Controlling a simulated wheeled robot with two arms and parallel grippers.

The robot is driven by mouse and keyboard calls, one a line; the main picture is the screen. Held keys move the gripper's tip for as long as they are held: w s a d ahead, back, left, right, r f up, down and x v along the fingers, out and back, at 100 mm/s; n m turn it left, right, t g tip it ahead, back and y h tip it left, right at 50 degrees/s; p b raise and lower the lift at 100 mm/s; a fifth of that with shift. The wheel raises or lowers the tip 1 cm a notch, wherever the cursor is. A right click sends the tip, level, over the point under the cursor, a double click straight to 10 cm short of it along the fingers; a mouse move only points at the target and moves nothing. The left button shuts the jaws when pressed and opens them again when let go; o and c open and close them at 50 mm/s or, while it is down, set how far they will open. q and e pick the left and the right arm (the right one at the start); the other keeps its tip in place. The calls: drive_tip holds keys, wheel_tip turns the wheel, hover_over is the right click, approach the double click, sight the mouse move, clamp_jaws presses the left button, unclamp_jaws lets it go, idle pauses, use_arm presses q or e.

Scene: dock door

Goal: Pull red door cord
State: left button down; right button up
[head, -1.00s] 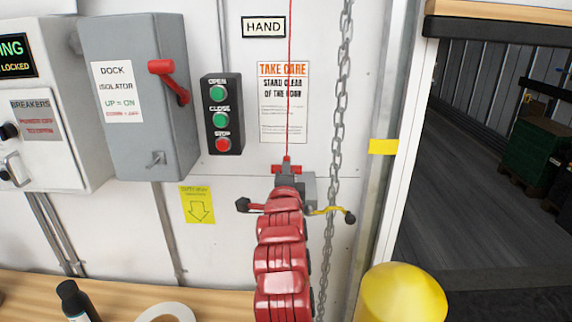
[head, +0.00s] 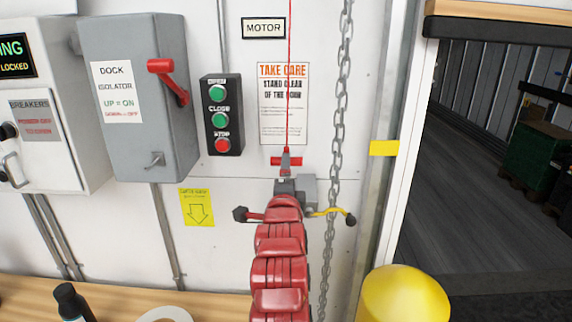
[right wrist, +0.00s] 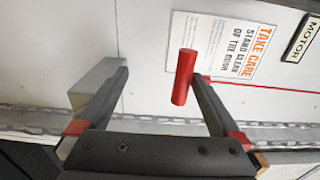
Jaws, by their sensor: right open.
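The red cord (head: 290,80) hangs down the white wall in the head view and ends in a red crossbar handle (head: 277,161). My right gripper (head: 286,165) is at the handle, and one dark finger overlaps it in this view. In the right wrist view the gripper (right wrist: 158,80) is open. The red handle (right wrist: 184,77) shows there close to the right finger's tip, away from the left finger. I cannot tell whether the finger touches it. My left gripper is not in view.
A metal chain (head: 337,130) hangs just right of the cord. A grey box (head: 309,186) and a yellow lever (head: 328,211) sit by my right arm. A push-button station (head: 221,115) and isolator (head: 150,100) are left. A yellow bollard (head: 405,295) stands lower right.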

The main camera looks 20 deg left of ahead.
drive_tip(key=b+v, duration=0.2)
drive_tip(key=v, duration=0.6)
idle(0.4)
